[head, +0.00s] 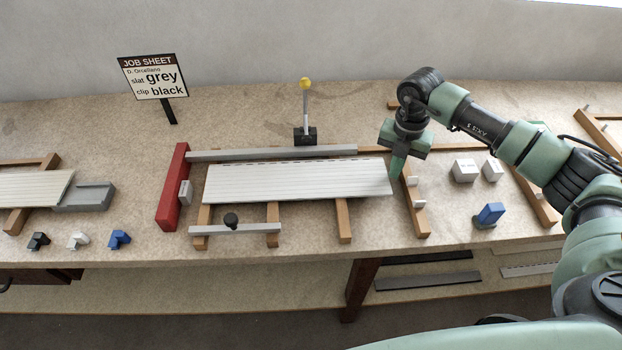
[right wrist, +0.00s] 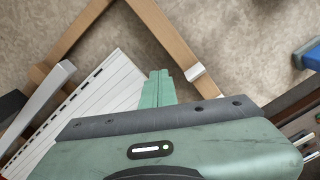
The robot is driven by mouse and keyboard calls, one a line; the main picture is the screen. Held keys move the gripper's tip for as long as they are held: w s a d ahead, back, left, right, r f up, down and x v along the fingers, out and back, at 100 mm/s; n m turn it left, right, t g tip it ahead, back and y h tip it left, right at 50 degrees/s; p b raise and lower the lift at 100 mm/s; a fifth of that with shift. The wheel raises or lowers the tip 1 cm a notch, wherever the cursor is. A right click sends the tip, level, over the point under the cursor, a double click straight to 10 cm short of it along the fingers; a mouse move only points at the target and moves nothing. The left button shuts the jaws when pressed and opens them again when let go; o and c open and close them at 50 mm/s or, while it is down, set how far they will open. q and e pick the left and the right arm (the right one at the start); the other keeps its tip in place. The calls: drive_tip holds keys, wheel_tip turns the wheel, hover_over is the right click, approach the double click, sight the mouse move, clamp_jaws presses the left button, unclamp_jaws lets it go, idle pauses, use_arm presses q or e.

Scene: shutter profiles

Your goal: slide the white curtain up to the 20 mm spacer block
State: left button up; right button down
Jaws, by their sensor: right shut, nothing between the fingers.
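The white curtain (head: 295,184) is a slatted panel lying flat on wooden bars in the middle of the bench. A small pale block (head: 185,192) stands against the red stop, left of the curtain, with a gap between them; I cannot read its size. My right gripper (head: 396,172) is shut and empty, pointing down beside the curtain's right end. In the right wrist view its closed fingers (right wrist: 157,88) are close to the end of the curtain (right wrist: 112,85); I cannot tell whether they touch. My left gripper is not in view.
The red stop (head: 172,185) stands at the left. A grey rail (head: 270,154) runs behind the curtain, and a yellow-knobbed lever (head: 305,110) stands behind that. A clamp bar (head: 235,229) lies in front. Two white blocks (head: 465,170) and a blue piece (head: 490,214) sit right.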

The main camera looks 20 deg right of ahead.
sight(378, 176)
drive_tip(key=shift+w+a, duration=0.3)
drive_tip(key=shift+a, duration=0.8)
drive_tip(key=shift+w+a, duration=0.25)
drive_tip(key=shift+a, duration=0.8)
idle(0.5)
drive_tip(key=shift+d, duration=0.2)
idle(0.3)
drive_tip(key=shift+s+d, duration=0.2)
drive_tip(key=shift+d, duration=0.4)
wheel_tip(378, 176, up, 7)
drive_tip(key=p, duration=0.4)
drive_tip(key=shift+f, duration=0.2)
idle(0.3)
